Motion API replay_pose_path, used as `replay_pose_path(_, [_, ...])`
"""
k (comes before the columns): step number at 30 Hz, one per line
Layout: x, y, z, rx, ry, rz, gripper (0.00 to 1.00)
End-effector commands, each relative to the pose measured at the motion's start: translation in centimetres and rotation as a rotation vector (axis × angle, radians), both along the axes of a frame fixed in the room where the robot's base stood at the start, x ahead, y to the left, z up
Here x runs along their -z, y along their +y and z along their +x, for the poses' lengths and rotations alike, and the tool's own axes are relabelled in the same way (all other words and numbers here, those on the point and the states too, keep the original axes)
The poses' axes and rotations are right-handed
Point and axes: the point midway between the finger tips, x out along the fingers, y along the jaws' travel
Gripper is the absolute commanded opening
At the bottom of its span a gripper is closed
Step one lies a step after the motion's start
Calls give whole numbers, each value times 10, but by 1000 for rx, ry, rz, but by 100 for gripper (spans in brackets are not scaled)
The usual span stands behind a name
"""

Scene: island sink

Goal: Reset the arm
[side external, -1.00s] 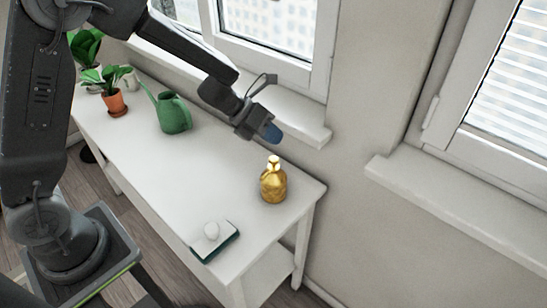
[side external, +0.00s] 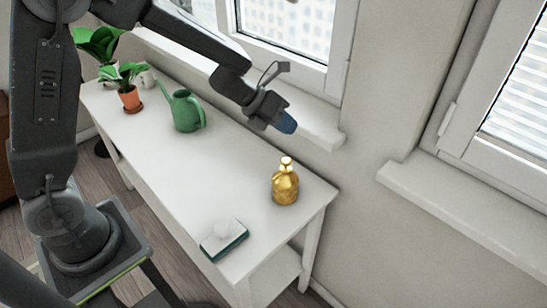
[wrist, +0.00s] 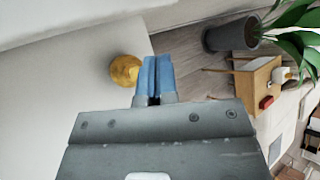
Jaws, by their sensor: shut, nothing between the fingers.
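My gripper (side external: 287,123) is shut and empty, held in the air above the back edge of the white table (side external: 165,156), near the window sill. In the wrist view its blue fingers (wrist: 154,75) are together with nothing between them. A gold bottle (side external: 285,184) stands upright on the table, below and apart from the gripper. It also shows in the wrist view (wrist: 125,69), left of the fingers.
A green watering can (side external: 186,112) and potted plants (side external: 130,98) stand at the table's far left end. A book-like item with a white object on top (side external: 224,240) lies at the front. The window sill (side external: 320,130) runs close behind the gripper. The table's middle is clear.

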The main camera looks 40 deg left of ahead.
Motion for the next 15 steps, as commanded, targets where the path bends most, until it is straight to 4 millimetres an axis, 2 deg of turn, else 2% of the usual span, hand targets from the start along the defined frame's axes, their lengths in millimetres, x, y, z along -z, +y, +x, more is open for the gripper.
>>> replay_pose_path(5, [-63,20,1,-445,-60,-199,0])
replay_pose_path(8, [-98,42,-14,-778,-65,-380,0])
replay_pose_path(12, [-128,71,-53,-1221,-14,-662,0])
replay_pose_path(15, [-137,86,-92,-1520,68,-872,0])
